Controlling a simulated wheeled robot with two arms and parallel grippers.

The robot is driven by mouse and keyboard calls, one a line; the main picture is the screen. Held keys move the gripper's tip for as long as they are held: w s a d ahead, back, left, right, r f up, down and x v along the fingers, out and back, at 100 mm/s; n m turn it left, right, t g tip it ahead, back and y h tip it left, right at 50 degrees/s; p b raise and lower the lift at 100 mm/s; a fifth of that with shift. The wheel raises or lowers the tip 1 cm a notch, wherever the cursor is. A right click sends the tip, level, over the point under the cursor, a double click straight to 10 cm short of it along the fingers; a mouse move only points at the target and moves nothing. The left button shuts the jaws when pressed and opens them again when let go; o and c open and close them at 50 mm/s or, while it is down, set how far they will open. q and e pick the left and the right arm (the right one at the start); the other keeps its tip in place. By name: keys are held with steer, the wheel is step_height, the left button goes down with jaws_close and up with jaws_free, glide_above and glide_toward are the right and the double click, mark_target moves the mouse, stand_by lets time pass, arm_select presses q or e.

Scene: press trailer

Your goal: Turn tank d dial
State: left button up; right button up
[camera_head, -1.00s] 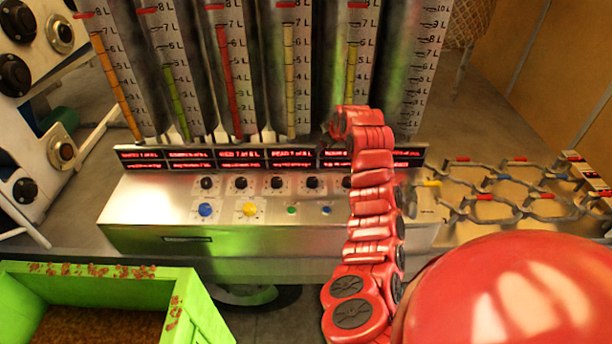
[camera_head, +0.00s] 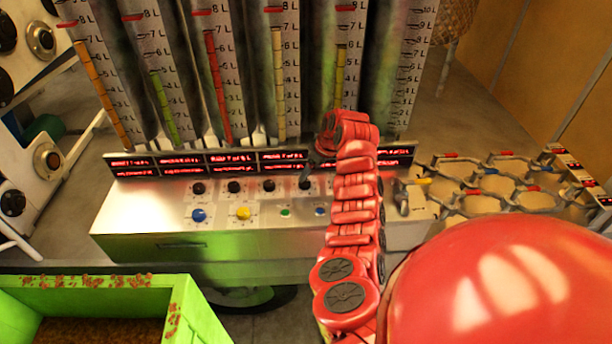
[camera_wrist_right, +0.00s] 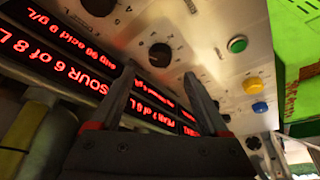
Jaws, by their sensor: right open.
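A row of black dials runs along the sloped metal panel (camera_head: 130,205) under the red displays. The dials at its left, such as the first dial (camera_head: 199,187) and third dial (camera_head: 268,185), are clear of my arm. My right gripper (camera_head: 306,178) is small and dark here, at the fourth dial from the left; my red arm covers the panel right of it. In the right wrist view my right gripper (camera_wrist_right: 157,82) is open, with a black dial (camera_wrist_right: 160,55) just beyond the gap between its fingertips. I cannot read which dial is tank d. My left gripper is not in view.
Blue (camera_head: 198,215) and yellow (camera_head: 243,213) buttons sit below the dials, with smaller green and blue ones beside them. Tall gauge tubes stand behind. A green bin (camera_head: 190,300) is at front left, a hexagonal rack (camera_head: 480,204) at right.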

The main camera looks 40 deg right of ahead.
mark_target(306, 183)
steer(key=shift+p+x, duration=0.5)
steer(key=shift+x, duration=2.65)
jaws_close()
